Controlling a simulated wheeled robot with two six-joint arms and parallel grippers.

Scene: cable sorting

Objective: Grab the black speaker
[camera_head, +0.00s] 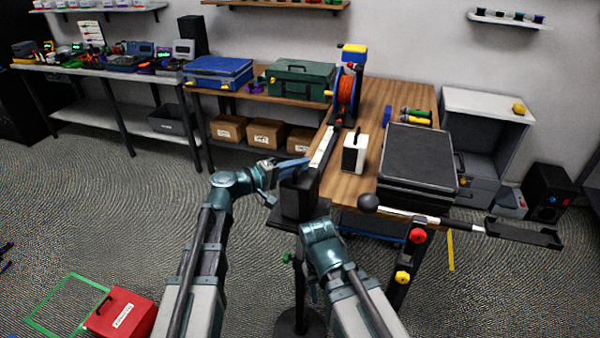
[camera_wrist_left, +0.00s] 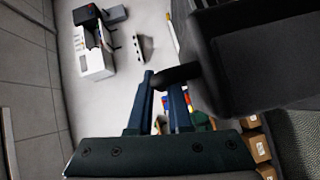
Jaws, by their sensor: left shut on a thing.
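The black speaker (camera_head: 298,200) is a dark box near the middle of the head view, at or just above a dark stand plate. I cannot tell whether it touches the plate. It fills the upper right of the left wrist view (camera_wrist_left: 262,62), with a black handle (camera_wrist_left: 176,76) reaching between the fingers. My left gripper (camera_head: 292,164) is at its top, its fingers (camera_wrist_left: 160,82) shut on this handle. My right arm's wrist shows just below the speaker. Its fingers do not show.
A wooden workbench (camera_head: 362,188) stands behind, with a white box (camera_head: 355,153), a black case (camera_head: 419,155) and an orange cable reel (camera_head: 346,90). Another black speaker (camera_head: 547,190) stands on the floor. A red box (camera_head: 122,312) lies lower left.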

